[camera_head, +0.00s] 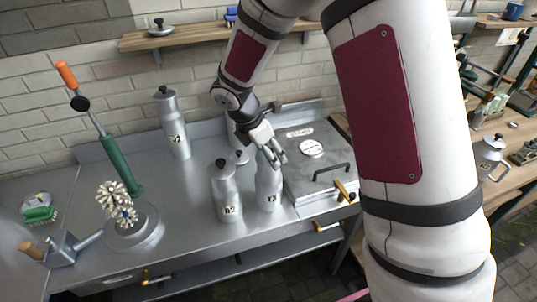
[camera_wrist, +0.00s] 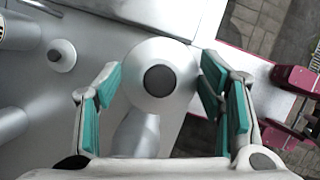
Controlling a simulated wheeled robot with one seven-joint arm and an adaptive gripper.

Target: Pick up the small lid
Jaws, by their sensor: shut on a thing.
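A small round pale lid with a dark knob (camera_wrist: 159,80) sits between the fingers of my gripper (camera_wrist: 161,88) in the wrist view. My gripper (camera_head: 271,153) is shut on the lid, with teal pads at both sides of its rim. In the head view the fingers hide this lid. They are right over the top of the metal bottle marked 3 (camera_head: 268,190); I cannot tell whether the lid rests on it. A second lid with a dark knob (camera_head: 239,157) lies on the counter behind the bottle marked 2; it also shows in the wrist view (camera_wrist: 62,55).
The bottle marked 2 (camera_head: 226,195) stands close on the left. Another capped bottle (camera_head: 174,130) stands further back. A hatch box (camera_head: 325,170) with a black handle is to the right. A green lever press (camera_head: 120,165) is at the left. A larger lid (camera_head: 160,29) is on the wall shelf.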

